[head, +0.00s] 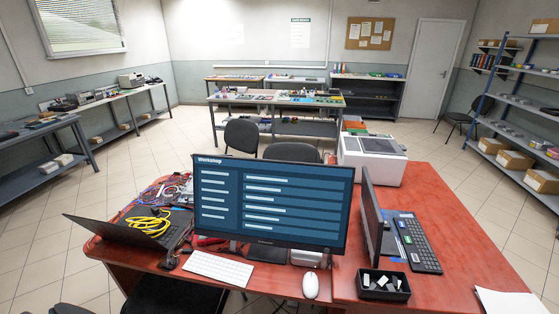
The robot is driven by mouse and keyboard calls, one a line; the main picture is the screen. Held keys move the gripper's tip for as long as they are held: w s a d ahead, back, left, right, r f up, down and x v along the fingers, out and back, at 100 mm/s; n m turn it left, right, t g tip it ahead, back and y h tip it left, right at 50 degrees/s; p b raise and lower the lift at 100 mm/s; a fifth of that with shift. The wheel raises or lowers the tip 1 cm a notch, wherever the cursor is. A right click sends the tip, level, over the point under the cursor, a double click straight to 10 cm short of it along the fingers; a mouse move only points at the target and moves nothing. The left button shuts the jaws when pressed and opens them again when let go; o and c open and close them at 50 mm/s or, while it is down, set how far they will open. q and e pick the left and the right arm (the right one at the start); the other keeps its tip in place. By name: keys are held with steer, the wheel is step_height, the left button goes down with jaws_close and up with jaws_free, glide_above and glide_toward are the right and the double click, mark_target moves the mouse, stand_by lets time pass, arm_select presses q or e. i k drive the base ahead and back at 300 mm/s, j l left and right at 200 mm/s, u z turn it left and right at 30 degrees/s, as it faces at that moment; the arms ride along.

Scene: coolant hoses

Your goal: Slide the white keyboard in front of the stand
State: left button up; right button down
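The white keyboard (218,268) lies flat on the red desk near its front edge, below the left half of the big monitor (268,208). It is slightly turned, its right end nearer the edge. The monitor shows a blue "Workshop" screen and hides most of whatever holds it up. A dark strip, perhaps its stand (262,252), shows under the screen, to the right of the keyboard. A white mouse (310,286) lies further right, apart from the keyboard. Neither of my grippers is in view.
A black bin (383,284) with small items stands right of the mouse. A second monitor (371,215), seen edge-on, and a black keyboard (415,243) are further right. An open laptop (132,229) with yellow cable (150,225) is at left. A black chair (172,296) stands in front.

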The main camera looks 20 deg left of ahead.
mark_target(236, 274)
steer(key=u, duration=1.45)
